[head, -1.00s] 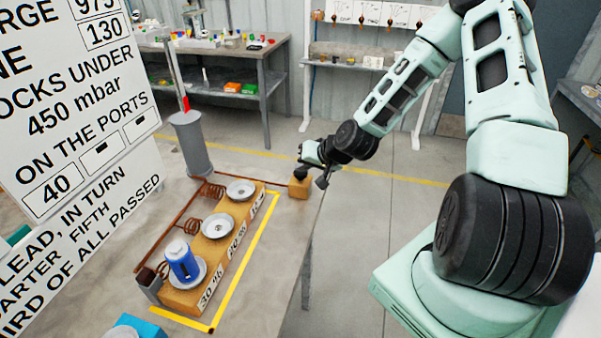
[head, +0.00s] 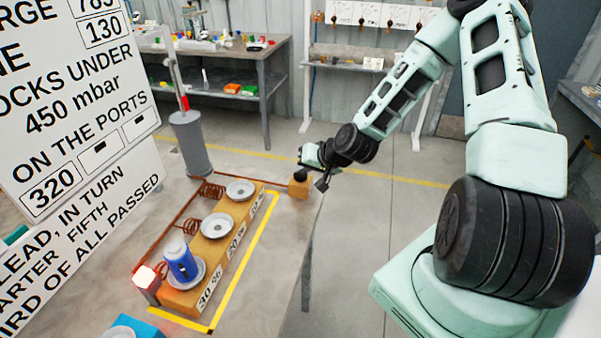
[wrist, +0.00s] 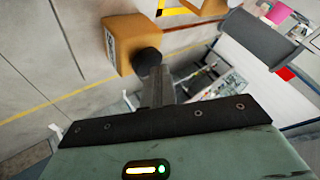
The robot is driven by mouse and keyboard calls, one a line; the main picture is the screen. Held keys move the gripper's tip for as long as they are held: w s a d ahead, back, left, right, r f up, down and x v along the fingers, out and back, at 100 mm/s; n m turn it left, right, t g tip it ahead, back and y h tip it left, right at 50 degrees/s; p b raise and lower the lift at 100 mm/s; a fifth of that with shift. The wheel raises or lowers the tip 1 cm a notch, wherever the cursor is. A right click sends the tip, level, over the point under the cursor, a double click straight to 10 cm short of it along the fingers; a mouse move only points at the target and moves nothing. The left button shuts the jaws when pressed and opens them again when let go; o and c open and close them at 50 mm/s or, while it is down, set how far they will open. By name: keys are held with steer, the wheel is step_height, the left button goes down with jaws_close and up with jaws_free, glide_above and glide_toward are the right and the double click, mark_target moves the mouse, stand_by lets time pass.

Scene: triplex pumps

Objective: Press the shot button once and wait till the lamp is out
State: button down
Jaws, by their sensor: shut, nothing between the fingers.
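The shot button (head: 299,176) is a black knob on a small tan block (head: 299,190) at the far end of the pump bench. In the wrist view the black button (wrist: 148,62) stands out from its block (wrist: 122,42). My gripper (head: 303,163) is shut and empty, just above the button in the head view. In the wrist view its fingertips (wrist: 158,74) are close to the button; I cannot tell whether they touch. The lamp (head: 146,275) at the near left end of the row glows whitish red.
A blue cylinder (head: 182,261) stands on the nearest dish of a tan manifold (head: 190,298); two other dishes are empty. Copper pipe runs along it. The sign board (head: 85,150) reads 785 and 320. A grey post (head: 190,140) stands behind.

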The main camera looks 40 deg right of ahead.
mark_target(303, 176)
steer(key=shift+r, duration=0.1)
steer(key=shift+r+p, duration=0.95)
steer(key=shift+r, duration=0.05)
step_height(303, 176, up, 5)
steer(key=p, duration=0.4)
stand_by(0.8)
